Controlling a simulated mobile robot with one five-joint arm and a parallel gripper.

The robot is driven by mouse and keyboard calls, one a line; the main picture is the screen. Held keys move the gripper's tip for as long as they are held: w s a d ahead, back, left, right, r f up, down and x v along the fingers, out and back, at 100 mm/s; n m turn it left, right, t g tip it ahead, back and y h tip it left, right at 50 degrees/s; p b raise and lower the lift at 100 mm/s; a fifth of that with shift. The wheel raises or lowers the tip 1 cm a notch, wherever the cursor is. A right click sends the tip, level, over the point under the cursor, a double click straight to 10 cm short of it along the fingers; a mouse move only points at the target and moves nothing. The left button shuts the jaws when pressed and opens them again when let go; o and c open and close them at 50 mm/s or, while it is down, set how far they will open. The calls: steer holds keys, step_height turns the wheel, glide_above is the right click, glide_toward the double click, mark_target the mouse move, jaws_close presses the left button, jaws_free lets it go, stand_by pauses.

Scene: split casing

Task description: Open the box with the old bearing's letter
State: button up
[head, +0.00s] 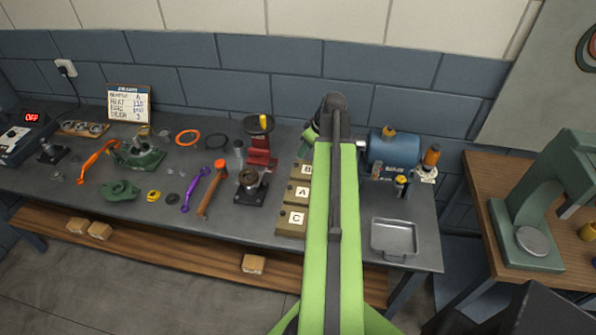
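Three tan boxes stand in a row beside my green arm, lettered B (306,170), A (298,192) and C (293,219) on white labels. All look closed, and my arm covers their right side. A job card (129,103) at the back left has a first line that seems to end in A; its small print is hard to read. A metal ring-shaped part sits on a dark block (250,186) left of the boxes; I cannot tell if it is the old bearing.
A hammer (211,189), purple wrench (195,188), red press (260,145) and green casing parts (121,190) lie left of the boxes. A blue motor (393,148) and empty metal tray (394,238) are to the right. A green arbor press (540,205) stands on the side table.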

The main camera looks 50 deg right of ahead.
mark_target(297, 164)
steer(key=b+x, duration=0.7)
steer(key=x, duration=0.2)
steer(key=shift+f, duration=0.4)
steer(key=shift+w+r, duration=0.1)
jaws_close()
stand_by(0.5)
